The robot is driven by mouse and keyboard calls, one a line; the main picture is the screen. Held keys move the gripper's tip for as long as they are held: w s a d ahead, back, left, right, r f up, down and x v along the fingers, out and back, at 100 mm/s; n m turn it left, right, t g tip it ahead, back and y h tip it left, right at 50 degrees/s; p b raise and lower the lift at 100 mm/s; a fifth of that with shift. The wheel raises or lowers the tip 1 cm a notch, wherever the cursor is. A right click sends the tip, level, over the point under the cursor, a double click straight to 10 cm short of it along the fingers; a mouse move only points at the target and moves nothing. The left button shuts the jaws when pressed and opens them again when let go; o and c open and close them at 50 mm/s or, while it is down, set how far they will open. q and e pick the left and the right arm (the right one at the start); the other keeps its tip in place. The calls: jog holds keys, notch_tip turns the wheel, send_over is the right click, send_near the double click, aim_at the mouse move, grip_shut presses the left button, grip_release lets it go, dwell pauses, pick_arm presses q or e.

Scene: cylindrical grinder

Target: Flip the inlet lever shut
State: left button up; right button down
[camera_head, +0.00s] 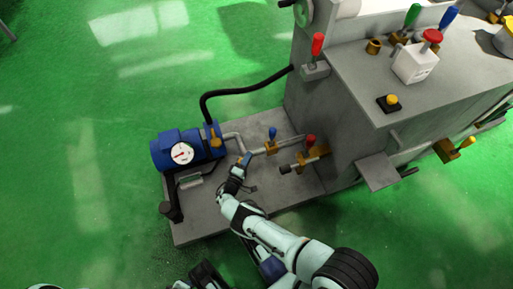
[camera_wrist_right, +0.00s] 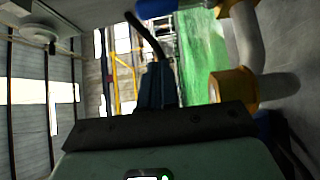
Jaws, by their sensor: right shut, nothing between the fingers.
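Several small valves with coloured levers stand near the pump; no label shows which is the inlet lever. One with a blue handle (camera_head: 272,133) and brass body sits on the grey pipe. One with a red handle (camera_head: 310,141) is to its right. My right gripper (camera_head: 246,158) is shut and empty, just left of the blue-handled valve. In the wrist view its dark fingers (camera_wrist_right: 156,86) are close to a brass fitting (camera_wrist_right: 234,86) and a blue part (camera_wrist_right: 156,8).
The blue pump (camera_head: 166,151) with a white gauge (camera_head: 182,153) stands on a grey plate (camera_head: 205,226). A black hose (camera_head: 240,91) runs to the large grey machine (camera_head: 340,110) at the right. Green floor is clear at the left.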

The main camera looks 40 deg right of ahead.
aim_at(272, 137)
pick_arm(q)
jog(key=s+f+g+b, duration=0.2)
jog(key=s+f+b, duration=0.1)
jog(key=s, duration=0.3)
jog(key=shift+s+a+f, duration=0.3)
jog(key=shift+a+f, duration=0.05)
jog(key=shift+a, duration=0.05)
pick_arm(e)
jog(key=s+d+x, duration=0.1)
jog(key=s+x, duration=0.1)
jog(key=x, duration=1)
jog(key=shift+s+d, duration=0.2)
jog(key=shift+s, duration=0.05)
